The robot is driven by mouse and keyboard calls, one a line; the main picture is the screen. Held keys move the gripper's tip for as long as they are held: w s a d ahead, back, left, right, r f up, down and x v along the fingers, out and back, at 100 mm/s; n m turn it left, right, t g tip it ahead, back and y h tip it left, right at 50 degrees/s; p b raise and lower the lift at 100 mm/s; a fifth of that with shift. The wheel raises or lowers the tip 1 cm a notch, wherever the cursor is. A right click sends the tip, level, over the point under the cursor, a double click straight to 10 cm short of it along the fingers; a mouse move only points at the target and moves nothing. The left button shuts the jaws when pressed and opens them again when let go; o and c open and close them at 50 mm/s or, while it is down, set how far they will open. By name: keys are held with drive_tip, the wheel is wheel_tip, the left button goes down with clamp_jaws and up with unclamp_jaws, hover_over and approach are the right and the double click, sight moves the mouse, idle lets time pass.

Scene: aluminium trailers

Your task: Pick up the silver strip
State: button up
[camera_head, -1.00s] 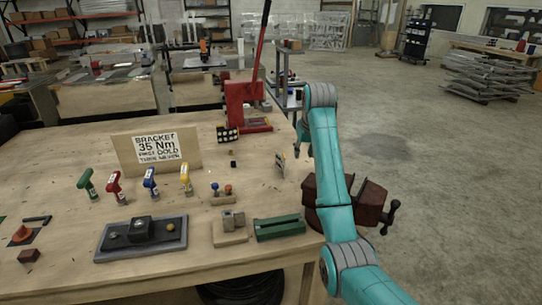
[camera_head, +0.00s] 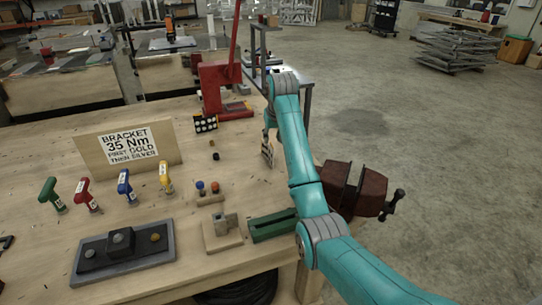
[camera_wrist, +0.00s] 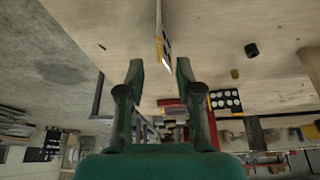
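Two small upright black panels with pale round spots stand on the wooden table. One panel (camera_head: 205,123) faces me near the red press; it also shows in the wrist view (camera_wrist: 225,100). The other panel (camera_head: 267,153) is turned nearly edge-on near the table's right side; in the wrist view this panel (camera_wrist: 164,46) shows a yellowish edge. I cannot tell for certain which is the silver strip. My gripper (camera_wrist: 160,75) is open and empty, its fingers spread below the edge-on panel in the wrist picture. In the head view my gripper (camera_head: 268,132) is just behind that panel.
A red press (camera_head: 218,90) stands behind. A dark red vise (camera_head: 352,188) is at the right edge, beside my arm. A sign board (camera_head: 128,147), several coloured drivers, a green block (camera_head: 272,225) and a grey fixture (camera_head: 122,250) occupy the front. Two small dark pieces lie mid-table.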

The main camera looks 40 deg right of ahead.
sight(271, 143)
drive_tip(key=shift+x, duration=2.55)
clamp_jaws()
